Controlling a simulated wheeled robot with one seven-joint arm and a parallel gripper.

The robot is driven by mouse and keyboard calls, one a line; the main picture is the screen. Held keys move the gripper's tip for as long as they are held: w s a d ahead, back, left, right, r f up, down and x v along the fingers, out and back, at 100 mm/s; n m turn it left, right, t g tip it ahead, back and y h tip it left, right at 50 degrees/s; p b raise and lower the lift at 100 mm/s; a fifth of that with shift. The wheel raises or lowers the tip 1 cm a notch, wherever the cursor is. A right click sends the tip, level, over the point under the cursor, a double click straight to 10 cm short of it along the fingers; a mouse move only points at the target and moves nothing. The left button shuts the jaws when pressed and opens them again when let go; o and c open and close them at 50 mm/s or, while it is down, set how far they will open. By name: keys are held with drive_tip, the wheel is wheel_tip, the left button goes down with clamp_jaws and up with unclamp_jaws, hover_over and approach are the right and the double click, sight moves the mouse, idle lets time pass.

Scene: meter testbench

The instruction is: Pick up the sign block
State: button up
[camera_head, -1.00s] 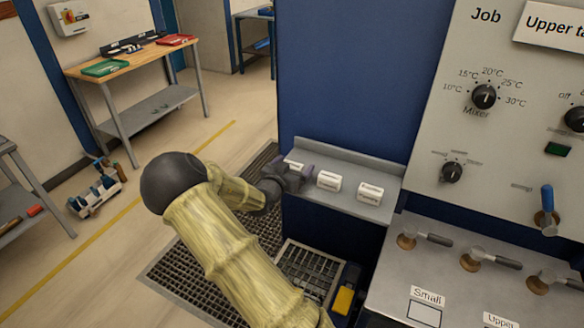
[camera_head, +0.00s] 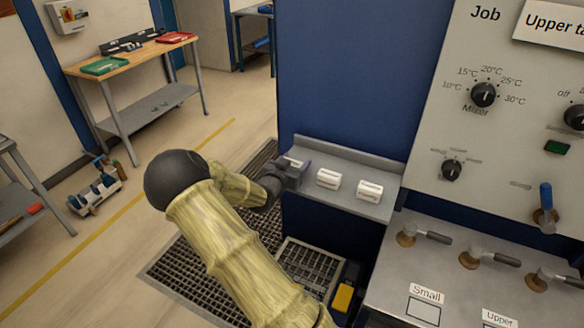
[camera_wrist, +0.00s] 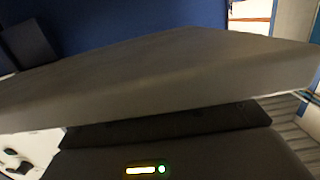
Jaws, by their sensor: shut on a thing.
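My gripper (camera_head: 288,172) is at the left end of a grey shelf on the blue panel. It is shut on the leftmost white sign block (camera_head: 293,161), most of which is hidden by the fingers. I cannot tell whether this block still touches the shelf. Two more white sign blocks, a middle one (camera_head: 329,179) and a right one (camera_head: 369,190), stand apart on the shelf to the right. In the wrist view a broad grey slab fills the middle, and the held block cannot be made out.
The grey shelf (camera_head: 345,202) has a raised back edge. To its right is a control panel (camera_head: 530,110) with knobs, above a grey counter (camera_head: 465,285) with several lever handles. A floor grate (camera_head: 190,275) lies below. A workbench (camera_head: 130,62) stands far left.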

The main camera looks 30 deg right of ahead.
drive_tip(key=shift+r, duration=0.1)
wheel_tip(320, 180, up, 10)
drive_tip(key=shift+b, duration=0.35)
idle(0.6)
